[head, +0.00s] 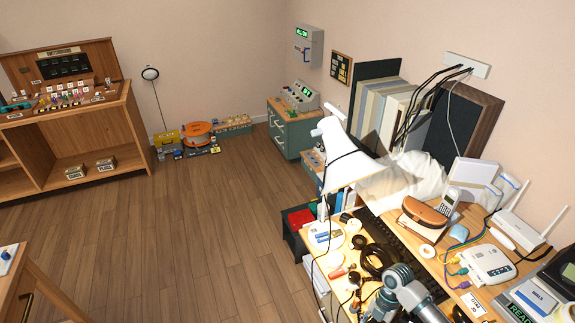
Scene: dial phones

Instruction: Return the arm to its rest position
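One of my arms shows as a grey and blue link (404,286) at the bottom right, above the front of the cluttered desk (462,240). It comes in from the bottom edge, so it seems to be my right arm. I make out no fingertips on it, and its gripper is not visible. My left arm and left gripper are out of view.
A white desk lamp (345,165) leans over the desk. A wooden shelf unit (70,135) stands far left. The floor (190,230) between is clear.

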